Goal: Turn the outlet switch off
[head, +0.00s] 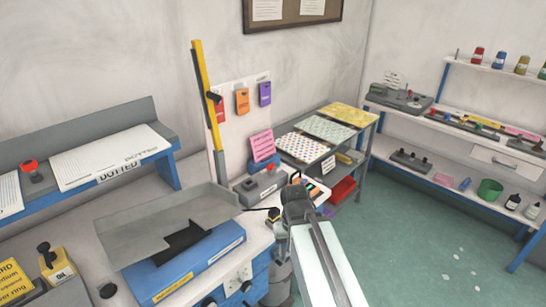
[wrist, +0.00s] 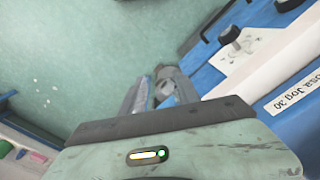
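White outlet plates (head: 237,280) with dark knob-like parts are on the front of the blue bench at the lower middle of the head view. In the wrist view, a white plate (wrist: 255,52) with a dark knob (wrist: 236,35) sits on a blue panel at the upper right. I cannot tell whether a switch there is on or off. My gripper (wrist: 158,94) shows at the middle of the wrist view, left of the plate and apart from it. Its fingertips are partly hidden behind its own housing, so its opening is unclear.
A grey shelf unit (head: 362,160) with patterned sheets stands behind my arm. A bin (head: 280,284) stands beside the bench. The green floor (head: 430,245) at the right is mostly clear.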

